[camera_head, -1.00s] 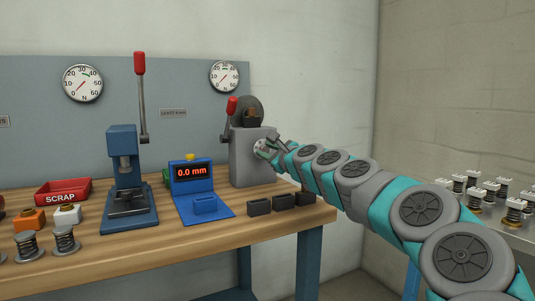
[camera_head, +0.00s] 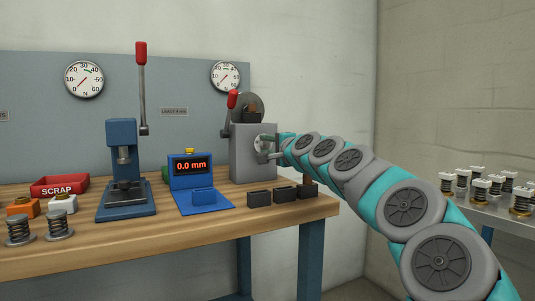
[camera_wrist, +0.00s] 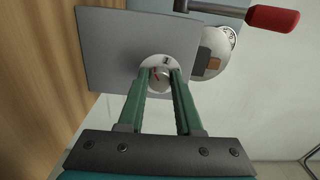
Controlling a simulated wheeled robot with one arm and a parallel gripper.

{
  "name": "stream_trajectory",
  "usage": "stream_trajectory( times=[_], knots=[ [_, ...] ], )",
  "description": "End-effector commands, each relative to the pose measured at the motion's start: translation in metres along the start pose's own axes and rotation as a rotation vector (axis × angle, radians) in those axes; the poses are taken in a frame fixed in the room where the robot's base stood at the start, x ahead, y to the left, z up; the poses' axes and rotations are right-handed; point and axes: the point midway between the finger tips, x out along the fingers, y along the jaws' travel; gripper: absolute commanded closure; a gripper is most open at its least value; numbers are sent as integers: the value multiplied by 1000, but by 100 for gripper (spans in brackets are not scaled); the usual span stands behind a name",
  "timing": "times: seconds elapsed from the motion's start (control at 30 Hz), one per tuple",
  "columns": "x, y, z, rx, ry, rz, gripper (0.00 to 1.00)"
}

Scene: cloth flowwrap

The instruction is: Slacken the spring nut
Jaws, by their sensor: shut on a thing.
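A grey housing (camera_head: 245,165) stands at the right end of the workbench, with a red-handled lever (camera_head: 232,99) and a round dark disc (camera_head: 248,107) on top. On its right side is a pale round dial plate, with a round metal knob (camera_wrist: 160,81) at its middle, which I take for the spring nut. My gripper (camera_head: 265,147) is at that side. In the wrist view, the green fingers of my gripper (camera_wrist: 162,77) are shut on the knob, one on each side. A small red mark shows on the plate. The fingers hide part of the knob.
A blue press (camera_head: 124,165), a blue gauge with a 0.0 mm display (camera_head: 191,167) and a red SCRAP tray (camera_head: 60,184) stand to the left. Small dark blocks (camera_head: 259,198) lie along the bench's front right. Several spring assemblies (camera_head: 481,188) stand on a side table at right.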

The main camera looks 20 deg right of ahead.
Motion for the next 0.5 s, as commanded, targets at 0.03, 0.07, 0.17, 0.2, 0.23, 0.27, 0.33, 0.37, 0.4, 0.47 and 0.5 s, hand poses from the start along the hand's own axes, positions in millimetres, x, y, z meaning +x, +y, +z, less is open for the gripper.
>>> stream_trajectory(
  times=[0.03,0.07,0.17,0.2,0.23,0.27,0.33,0.37,0.4,0.47,0.5],
  knots=[
    [1,6,1,-44,-2,2,100],
    [1,6,1,-73,-2,2,100],
    [0,6,0,-167,-1,1,100],
    [0,6,0,-205,0,0,100],
    [0,6,0,-233,1,0,100],
    [0,6,0,-261,1,0,100],
    [0,6,1,-322,-1,0,100],
    [0,6,1,-349,-2,1,100],
    [0,6,1,-382,-2,1,100],
    [0,6,1,-430,-3,1,100],
    [0,5,1,-458,-2,0,100]
  ],
)
